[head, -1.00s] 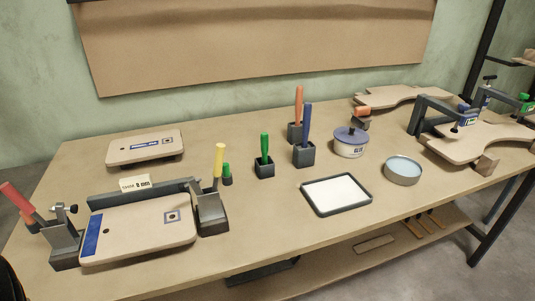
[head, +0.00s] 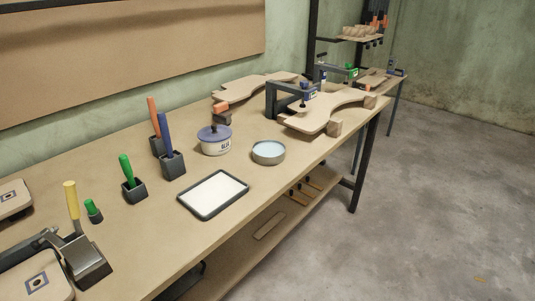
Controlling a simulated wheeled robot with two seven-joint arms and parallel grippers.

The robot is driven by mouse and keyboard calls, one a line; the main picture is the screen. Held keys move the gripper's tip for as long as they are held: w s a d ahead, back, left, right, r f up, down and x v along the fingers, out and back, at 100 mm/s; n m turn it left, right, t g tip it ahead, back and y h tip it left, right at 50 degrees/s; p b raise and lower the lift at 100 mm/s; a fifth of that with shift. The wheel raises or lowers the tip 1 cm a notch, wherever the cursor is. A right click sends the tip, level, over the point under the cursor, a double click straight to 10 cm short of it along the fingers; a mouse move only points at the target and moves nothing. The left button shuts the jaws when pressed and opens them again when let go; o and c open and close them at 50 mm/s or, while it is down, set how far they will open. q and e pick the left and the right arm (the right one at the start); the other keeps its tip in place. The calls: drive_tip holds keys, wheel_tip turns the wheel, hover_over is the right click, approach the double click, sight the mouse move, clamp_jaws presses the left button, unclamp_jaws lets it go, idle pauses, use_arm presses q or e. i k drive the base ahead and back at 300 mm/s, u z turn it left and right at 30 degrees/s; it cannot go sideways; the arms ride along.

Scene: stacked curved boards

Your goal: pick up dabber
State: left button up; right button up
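No label marks the dabber, and I cannot tell for sure which tool it is. A green-handled tool (head: 126,170) stands upright in a small dark block holder (head: 134,192). A blue-handled tool (head: 165,134) and an orange-handled tool (head: 153,115) stand in dark holders behind it to the right. A short green-topped piece (head: 93,211) stands to the left of the green tool. A short orange-handled piece (head: 221,108) sits in a stand behind the glue pot (head: 216,140). The tool tips are hidden in their holders. Neither of my grippers is in view.
A white-filled tray (head: 213,194) and a round tin (head: 268,152) lie right of the holders. A clamp (head: 288,96) and curved boards (head: 330,112) occupy the right end. A yellow-handled clamp (head: 72,202) stands at left. Open floor (head: 440,180) lies right of the table.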

sight(125, 162)
drive_tip(key=k, duration=0.55)
drive_tip(key=z, duration=0.7)
drive_tip(key=i, duration=0.85)
drive_tip(key=u, duration=1.3)
